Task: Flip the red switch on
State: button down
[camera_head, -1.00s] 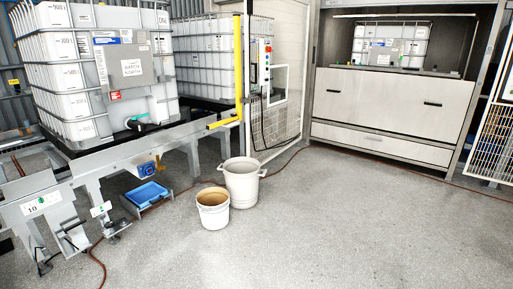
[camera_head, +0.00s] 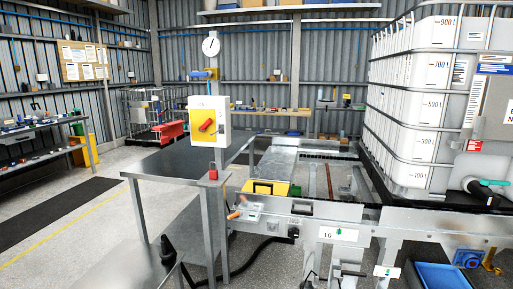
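A red rotary switch (camera_head: 206,125) sits on a yellow plate on the front of a white box (camera_head: 224,113). The box is fixed to a grey post, left of the middle in the head view. The switch's handle is tilted, slanting up to the right. I cannot read the markings around it, so I cannot tell its on or off position. My gripper is not in view.
A dark-topped metal table (camera_head: 165,168) stands behind and left of the post. A conveyor frame (camera_head: 345,215) with a large white caged tank (camera_head: 425,100) takes up the right. A shelf (camera_head: 40,125) lines the left wall. Open floor lies at the left.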

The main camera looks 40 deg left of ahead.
aim_at(202, 128)
jog(key=i+j+u, duration=0.15)
jog(key=i, duration=0.5)
jog(key=i+j+u, duration=0.2)
jog(key=i, duration=0.5)
jog(key=i+j+u, duration=0.2)
jog(key=i+j, duration=0.2)
jog(key=j, duration=0.15)
jog(key=i+j+u, duration=0.25)
jog(key=i+j, duration=0.15)
jog(key=j, duration=0.15)
